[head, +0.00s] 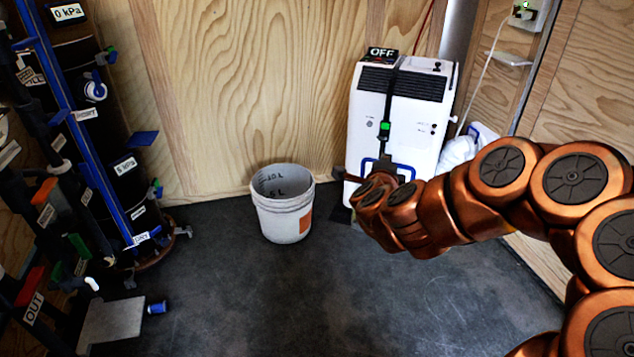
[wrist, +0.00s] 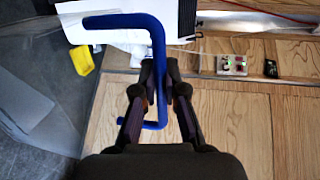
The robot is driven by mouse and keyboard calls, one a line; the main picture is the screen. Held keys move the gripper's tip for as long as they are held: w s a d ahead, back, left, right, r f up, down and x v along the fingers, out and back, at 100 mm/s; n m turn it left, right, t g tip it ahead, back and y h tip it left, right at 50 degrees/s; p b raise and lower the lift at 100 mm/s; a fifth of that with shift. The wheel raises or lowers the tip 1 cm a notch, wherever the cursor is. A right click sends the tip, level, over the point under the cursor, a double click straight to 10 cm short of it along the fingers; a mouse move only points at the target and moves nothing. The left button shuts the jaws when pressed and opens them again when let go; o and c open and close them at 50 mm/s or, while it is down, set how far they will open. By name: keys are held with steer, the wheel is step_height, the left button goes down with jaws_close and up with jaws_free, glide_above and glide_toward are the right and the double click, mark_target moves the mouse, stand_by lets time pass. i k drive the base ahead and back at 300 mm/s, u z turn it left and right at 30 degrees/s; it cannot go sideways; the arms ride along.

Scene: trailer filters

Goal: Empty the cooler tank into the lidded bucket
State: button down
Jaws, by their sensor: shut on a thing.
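The cooler (head: 415,125) is a white upright cabinet against the back wall, with a dark top grille, a black strap and an "OFF" sign on top. A blue handle (head: 368,167) shows low on its front; it fills the middle of the wrist view (wrist: 158,50). My gripper (wrist: 160,72) is shut on this blue handle. In the head view my arm covers the cooler's lower front, so the tank's body is hidden. The bucket (head: 284,222) is white, upright and open at the top, with "10 L" and "5 L" marks inside. It stands left of the cooler, apart from my gripper.
A dark rack with blue bars (head: 95,165), labels and valves stands at the left. A grey plate (head: 112,320) and a small blue piece (head: 157,307) are at its foot. A white hose (head: 458,150) is right of the cooler. The dark floor (head: 260,295) before the bucket is clear.

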mark_target(283, 193)
steer(key=z, duration=0.05)
steer(key=k, duration=0.2)
steer(key=u, duration=0.55)
steer(key=i, duration=1.1)
